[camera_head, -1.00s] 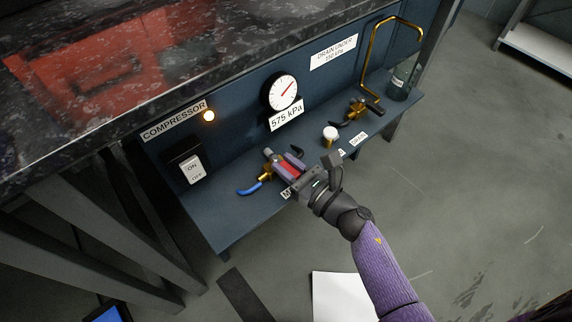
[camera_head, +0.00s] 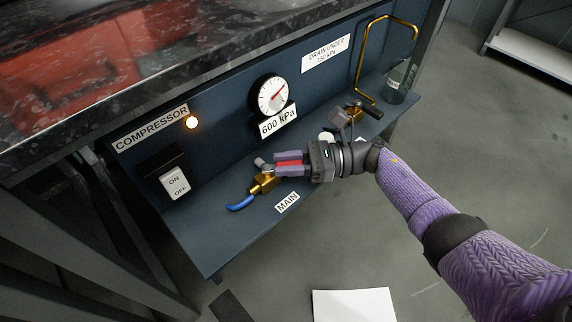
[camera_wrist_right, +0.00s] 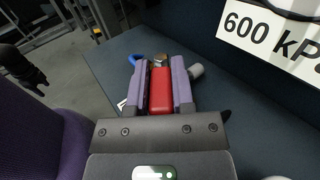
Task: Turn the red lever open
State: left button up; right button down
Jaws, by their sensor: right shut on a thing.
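The red lever (camera_head: 287,163) belongs to the brass MAIN valve (camera_head: 262,183) on the blue-grey shelf. My right gripper (camera_head: 284,163) is shut on the lever, with a purple-lined finger along each side. In the right wrist view the red lever (camera_wrist_right: 161,88) lies between the two fingers (camera_wrist_right: 163,88), pointing away toward the valve. A blue hose (camera_head: 240,203) runs from the valve's lower left.
The pressure gauge (camera_head: 272,95) reads 600 kPa. The compressor switch (camera_head: 174,183) is at left, below a lit orange lamp (camera_head: 192,122). A white knob (camera_head: 326,136) is partly hidden behind my gripper.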

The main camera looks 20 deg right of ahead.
jog(key=shift+w+n+g, duration=0.2)
jog(key=shift+n+g, duration=0.3)
jog(key=shift+g, duration=0.2)
jog(key=shift+n+g+y, duration=0.3)
jog(key=shift+g, duration=0.2)
jog(key=shift+c, duration=2.4)
grip_release()
